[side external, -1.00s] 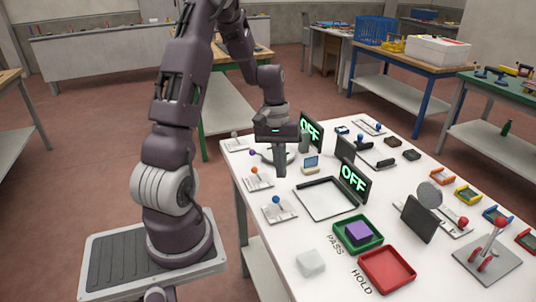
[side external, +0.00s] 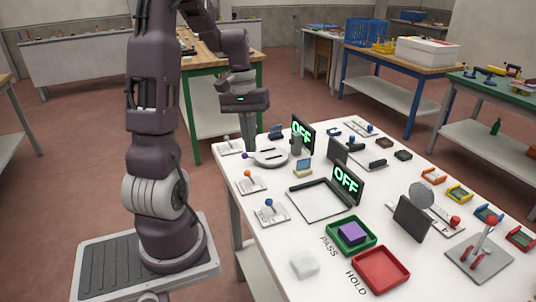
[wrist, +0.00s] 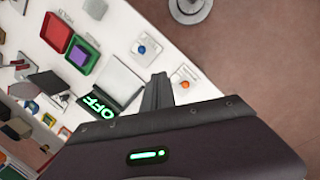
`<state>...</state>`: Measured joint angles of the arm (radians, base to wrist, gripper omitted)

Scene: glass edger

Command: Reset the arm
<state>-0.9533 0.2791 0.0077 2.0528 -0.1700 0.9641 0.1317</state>
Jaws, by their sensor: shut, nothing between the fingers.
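My gripper (side external: 250,143) is shut and empty, over the far left end of the white table (side external: 300,235), near the round grey disc (side external: 271,158). Its shut fingers (wrist: 157,92) also show in the wrist view. Two black screens read OFF in green: one (side external: 303,134) by the disc and one (side external: 347,184) behind a flat white pad (side external: 318,203). A purple block (side external: 352,233) sits in the green PASS tray (side external: 334,242). The red HOLD tray (side external: 381,270) is empty.
Levers with an orange knob (side external: 248,174) and a blue knob (side external: 268,203) line the table's left edge. A pale block (side external: 304,264) lies near the front. A stand with red levers (side external: 480,255) is at the right. The air left of the table is free.

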